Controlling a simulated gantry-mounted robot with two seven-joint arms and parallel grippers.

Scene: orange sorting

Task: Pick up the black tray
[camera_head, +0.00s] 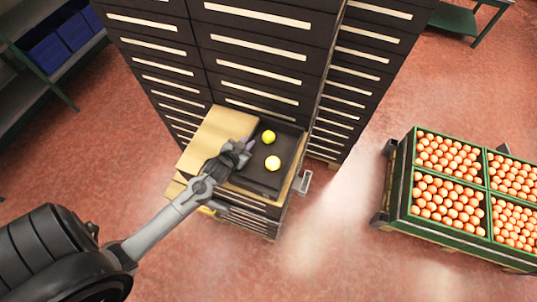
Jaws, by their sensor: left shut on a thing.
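My left gripper (246,146) reaches in from the left and is shut on the tray's left edge. The fingers partly hide that edge. The tray appears to rest flat on the cabinet top; I cannot tell any gap beneath it. My right gripper is not in view.
A light wooden board (217,130) lies left of the tray. Tall dark drawer cabinets (255,50) stand directly behind. A green crate (405,205) of orange fruits stands at the right. Shelving (40,50) is at the upper left. Red floor between cabinet and crate is clear.

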